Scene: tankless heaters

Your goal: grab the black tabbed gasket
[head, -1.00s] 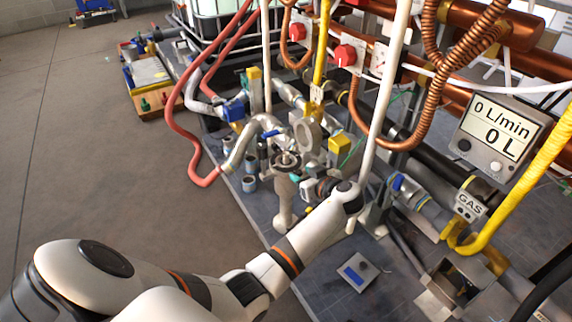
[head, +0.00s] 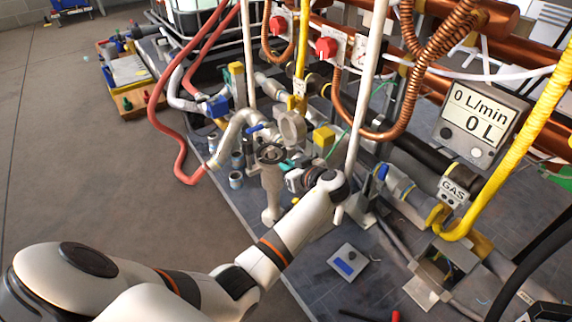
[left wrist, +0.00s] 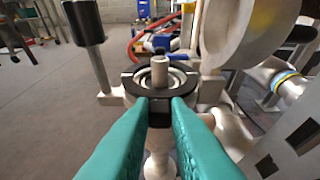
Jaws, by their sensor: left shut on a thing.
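The black tabbed gasket (left wrist: 133,87) is a dark ring with a tab in the left wrist view. It sits around an upright metal post (left wrist: 159,68) on top of a pale stand (left wrist: 158,166). In the head view the gasket (head: 270,153) is small, on top of the stand (head: 271,195). My left gripper (left wrist: 159,107) has teal fingers shut on the gasket's near tab. In the head view my left gripper (head: 287,164) is at the stand's right side, partly hidden by its own wrist. My right gripper is not in view.
Pipes and a large round flange (left wrist: 233,30) stand close on the right in the left wrist view. A red hose (head: 156,120) curves at the left. A grey meter (head: 479,120) stands at the right. Open floor (head: 90,180) lies to the left.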

